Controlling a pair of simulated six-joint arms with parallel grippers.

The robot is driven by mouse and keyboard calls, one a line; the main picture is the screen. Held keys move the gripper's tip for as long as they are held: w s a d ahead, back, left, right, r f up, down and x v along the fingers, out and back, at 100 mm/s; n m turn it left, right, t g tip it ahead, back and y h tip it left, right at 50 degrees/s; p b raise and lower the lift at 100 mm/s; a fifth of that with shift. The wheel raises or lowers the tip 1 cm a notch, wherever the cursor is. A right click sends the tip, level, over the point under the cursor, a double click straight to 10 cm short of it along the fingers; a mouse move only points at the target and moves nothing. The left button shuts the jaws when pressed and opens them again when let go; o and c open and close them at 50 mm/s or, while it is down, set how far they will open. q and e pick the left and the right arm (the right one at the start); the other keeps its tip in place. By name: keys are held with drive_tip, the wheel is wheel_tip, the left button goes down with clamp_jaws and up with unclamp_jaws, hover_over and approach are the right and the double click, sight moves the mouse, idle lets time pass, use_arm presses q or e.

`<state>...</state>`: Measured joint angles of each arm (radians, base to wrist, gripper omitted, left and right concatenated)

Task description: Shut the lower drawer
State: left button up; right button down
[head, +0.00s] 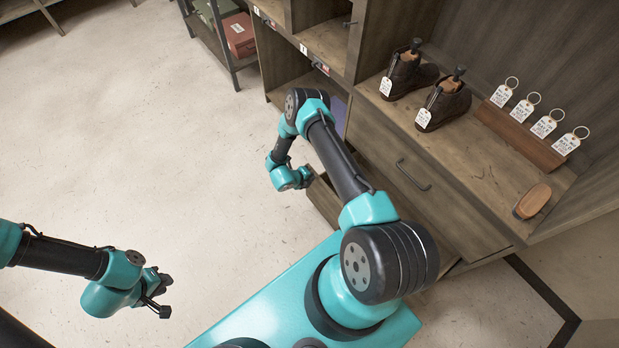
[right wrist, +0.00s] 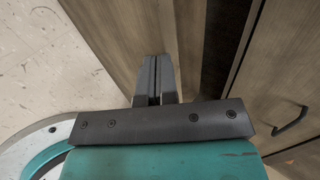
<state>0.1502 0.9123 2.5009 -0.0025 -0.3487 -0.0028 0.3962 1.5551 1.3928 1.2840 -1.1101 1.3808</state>
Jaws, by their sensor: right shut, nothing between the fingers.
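The lower drawer (head: 323,203) stands pulled out from the wooden cabinet, low beneath the upper drawer front (head: 400,165). My right arm covers much of it in the head view. In the right wrist view its wooden panel (right wrist: 110,35) runs beside my right gripper (right wrist: 152,82), with a dark gap (right wrist: 212,60) between it and the cabinet front. My right gripper (head: 308,178) is shut and empty, close to the drawer; I cannot tell whether it touches. My left gripper (head: 166,296) is open and empty over the floor at the lower left.
The upper drawer is closed, with a dark handle (head: 413,175). On the cabinet top are tagged brown shoes (head: 445,103), a wooden block with key tags (head: 520,135) and a brush (head: 532,201). A shelf rack (head: 215,40) stands behind. The floor at left is clear.

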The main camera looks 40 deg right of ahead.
drive_tip(key=d, duration=1.9)
drive_tip(key=shift+s+d, duration=0.3)
drive_tip(key=shift+s, duration=0.05)
drive_tip(key=shift+a, duration=0.1)
drive_tip(key=a+f+v, duration=0.1)
drive_tip(key=f+v, duration=0.1)
drive_tip(key=v, duration=1.1)
drive_tip(key=shift+a, duration=0.35)
drive_tip(key=shift+f, duration=0.1)
